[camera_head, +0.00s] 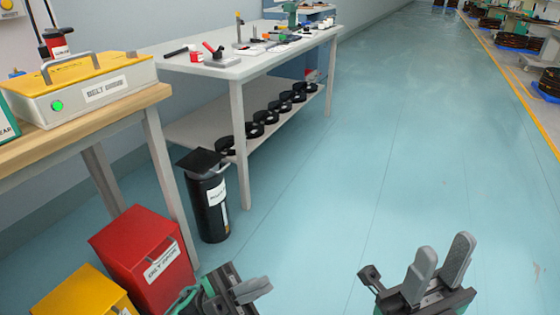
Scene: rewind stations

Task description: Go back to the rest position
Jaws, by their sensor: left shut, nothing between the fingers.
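My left gripper (258,287) is at the bottom of the view, left of the middle, with its grey fingers shut and empty. It is over the floor to the right of the red bin. My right gripper (446,246) is at the bottom right, with its two grey fingers pointing up and a gap between them. It is open, and nothing shows between the fingers. Both grippers are in front of the blue-green floor (350,180), apart from the tables. Most of both arms is outside the view.
Below are a red bin (135,240) and a yellow bin (80,295). A black canister (205,205) stands beside a white tool table (225,70). The aisle to the right is clear.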

